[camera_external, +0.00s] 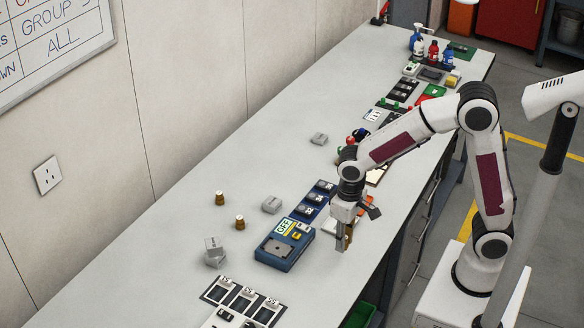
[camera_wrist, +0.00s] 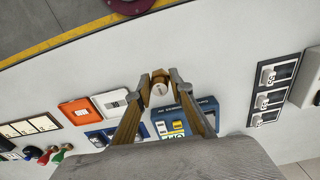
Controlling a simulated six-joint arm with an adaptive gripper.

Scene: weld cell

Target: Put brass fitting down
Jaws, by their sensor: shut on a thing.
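My gripper (camera_external: 342,238) is low over the front part of the bench, to the right of the blue OFF device. In the wrist view its two fingers (camera_wrist: 160,82) are shut on the brass fitting (camera_wrist: 159,90), which shows end-on with a pale round face. I cannot tell whether the fitting touches the bench top. Two small brass-coloured pieces with pale tops, one at the back (camera_external: 219,198) and one nearer (camera_external: 239,222), stand on the bench left of the blue device.
The blue device (camera_external: 284,245) is close beside my gripper; it also shows in the wrist view (camera_wrist: 201,105). Bare bench top (camera_wrist: 225,65) lies beyond the fingertips.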

